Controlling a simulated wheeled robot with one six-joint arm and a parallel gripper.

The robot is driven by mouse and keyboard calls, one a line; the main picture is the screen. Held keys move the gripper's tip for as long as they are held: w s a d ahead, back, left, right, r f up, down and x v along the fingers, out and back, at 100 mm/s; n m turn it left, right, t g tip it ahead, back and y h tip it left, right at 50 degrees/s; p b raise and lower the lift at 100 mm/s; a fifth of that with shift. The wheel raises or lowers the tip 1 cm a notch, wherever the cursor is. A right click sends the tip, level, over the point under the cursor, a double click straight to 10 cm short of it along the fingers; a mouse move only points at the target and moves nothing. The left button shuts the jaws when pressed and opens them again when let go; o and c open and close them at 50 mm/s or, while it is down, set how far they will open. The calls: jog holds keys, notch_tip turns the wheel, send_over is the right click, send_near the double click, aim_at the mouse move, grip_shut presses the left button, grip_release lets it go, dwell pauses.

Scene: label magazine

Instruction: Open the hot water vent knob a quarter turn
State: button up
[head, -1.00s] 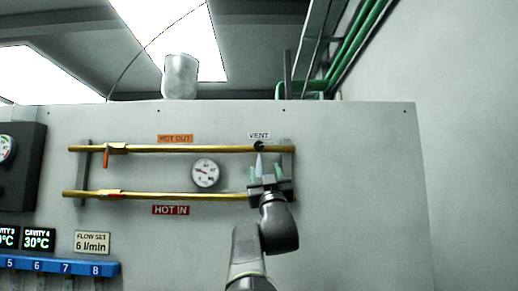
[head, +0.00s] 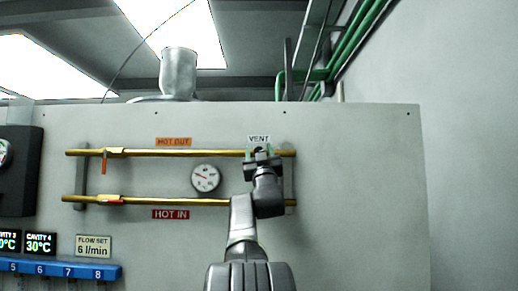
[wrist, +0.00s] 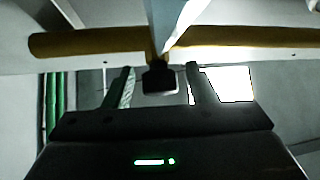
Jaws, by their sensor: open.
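The hot water vent knob is a small black knob (head: 258,149) on the right end of the upper brass pipe, under the VENT label (head: 259,139). In the head view my gripper (head: 260,153) is at the knob and partly covers it. In the wrist view the black knob (wrist: 160,79) shows between the two spread fingers of my gripper (wrist: 159,72), with gaps at both sides. The fingers are open and do not visibly touch it. Contact in depth cannot be told.
The upper brass pipe (head: 200,153) and lower brass pipe (head: 170,201) run along the grey panel (head: 350,180). A round gauge (head: 206,178) sits between them. A red-handled valve (head: 104,160) is at the left. The panel right of the pipes is clear.

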jog(key=shift+y, duration=0.3)
jog(key=shift+c, duration=0.2)
jog(key=c, duration=0.9)
jog(key=shift+n+g+y, duration=0.3)
jog(key=shift+n+y, duration=0.3)
jog(key=shift+n, duration=0.2)
jog(key=n+g+y, duration=0.1)
jog(key=n+y, duration=0.1)
jog(key=n, duration=0.1)
jog(key=n+g+y, duration=0.1)
jog(key=n+y, duration=0.1)
jog(key=n+g+y, duration=0.2)
jog(key=n, duration=0.1)
jog(key=shift+d+n+p, duration=0.1)
jog(key=shift+n+p, duration=0.2)
jog(key=shift+p, duration=0.1)
jog(key=n+g+y, duration=0.1)
jog(key=n+g, duration=0.1)
jog(key=n, duration=0.1)
jog(key=n+g+y, duration=0.1)
jog(key=n+g, duration=0.2)
jog(key=n, duration=0.1)
jog(key=shift+f+g, duration=0.1)
jog(key=shift+g, duration=0.2)
jog(key=shift+n, duration=0.3)
jog(key=o, duration=0.9)
jog(key=shift+o, duration=0.2)
